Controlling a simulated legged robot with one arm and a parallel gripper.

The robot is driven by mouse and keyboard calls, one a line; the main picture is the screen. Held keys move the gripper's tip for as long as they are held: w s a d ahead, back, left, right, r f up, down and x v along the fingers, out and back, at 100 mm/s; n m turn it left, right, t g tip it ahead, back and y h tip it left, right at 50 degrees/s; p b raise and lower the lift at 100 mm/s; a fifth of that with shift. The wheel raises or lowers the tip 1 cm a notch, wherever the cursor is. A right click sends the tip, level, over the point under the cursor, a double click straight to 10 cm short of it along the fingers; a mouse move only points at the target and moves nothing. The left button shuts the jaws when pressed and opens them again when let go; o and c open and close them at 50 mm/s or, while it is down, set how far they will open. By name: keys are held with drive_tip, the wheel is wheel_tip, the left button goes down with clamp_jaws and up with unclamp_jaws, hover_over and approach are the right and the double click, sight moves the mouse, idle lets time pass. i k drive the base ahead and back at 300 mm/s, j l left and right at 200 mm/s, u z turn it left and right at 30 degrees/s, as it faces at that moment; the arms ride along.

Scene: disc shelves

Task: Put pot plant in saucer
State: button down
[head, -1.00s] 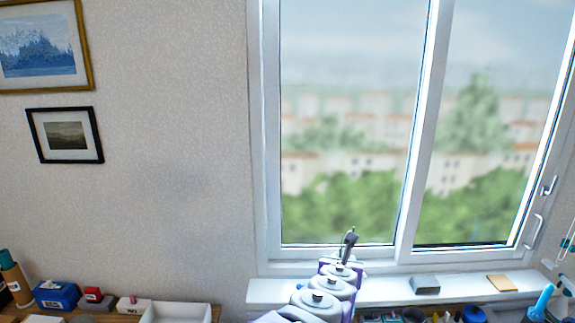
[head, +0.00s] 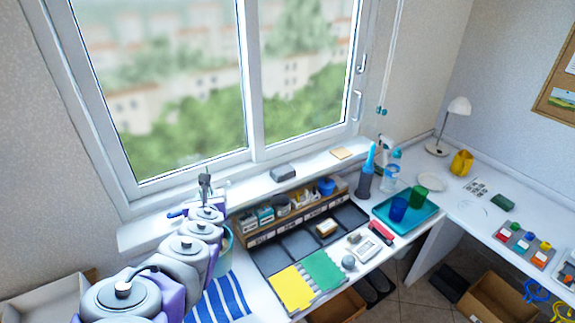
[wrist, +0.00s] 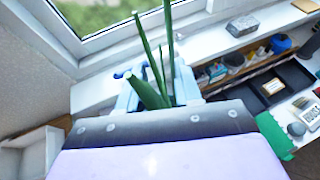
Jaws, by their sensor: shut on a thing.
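My gripper (wrist: 157,98) is shut at the far end of my arm, near the window sill. In the wrist view, long green leaves of the pot plant (wrist: 153,72) stand up from between its pale blue fingers. The plant's pot is hidden below the grey and lavender wrist part. In the head view my arm covers most of the gripper and the plant. I cannot make out the saucer clearly in either view.
The white window sill (head: 262,190) holds a grey block (head: 283,172) and a tan square (head: 342,153). The desk carries an organiser, dark trays, yellow and green sheets, and a teal tray (head: 432,216) with cups. A teal container (head: 227,242) stands partly behind my arm.

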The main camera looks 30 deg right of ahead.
sight(431, 182)
drive_tip(key=z, duration=0.85)
drive_tip(key=i+l+z, duration=0.1)
drive_tip(key=l+z, duration=0.25)
drive_tip(key=i+l+z, duration=0.15)
drive_tip(key=z, duration=0.25)
drive_tip(key=i+l+z, duration=0.2)
drive_tip(key=z, duration=0.15)
drive_tip(key=i+l+z, duration=0.25)
drive_tip(key=i, duration=0.25)
drive_tip(key=i+l+z, duration=0.25)
drive_tip(key=i, duration=0.25)
drive_tip(key=i+l, duration=0.1)
drive_tip(key=i, duration=0.2)
drive_tip(key=i+l, duration=0.15)
drive_tip(key=i, duration=0.2)
